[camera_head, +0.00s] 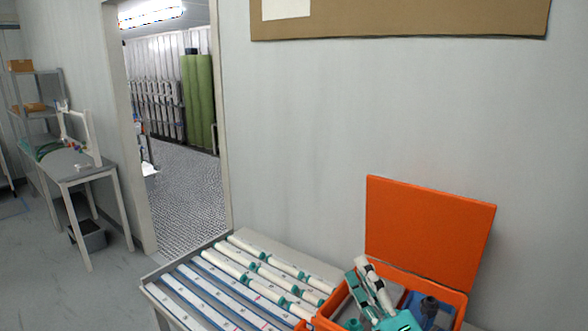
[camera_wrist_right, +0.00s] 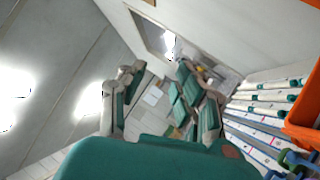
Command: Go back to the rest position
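My right gripper (camera_head: 358,268) is at the lower right of the head view, in front of the orange case (camera_head: 430,229). In the right wrist view my right gripper (camera_wrist_right: 155,78) has its two teal and beige fingers spread apart, with nothing between them. White membrane vessels (camera_head: 270,272) with teal couplings lie in parallel rows on a grey table (camera_head: 150,286), left of the gripper and apart from it. My left gripper is in neither view.
The orange case has its lid up and holds dark and teal parts, partly hidden by my gripper. A doorway (camera_head: 180,130) opens behind the table. A grey workbench (camera_head: 75,170) and a shelf (camera_head: 38,105) stand at the left. The floor (camera_head: 40,270) between is clear.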

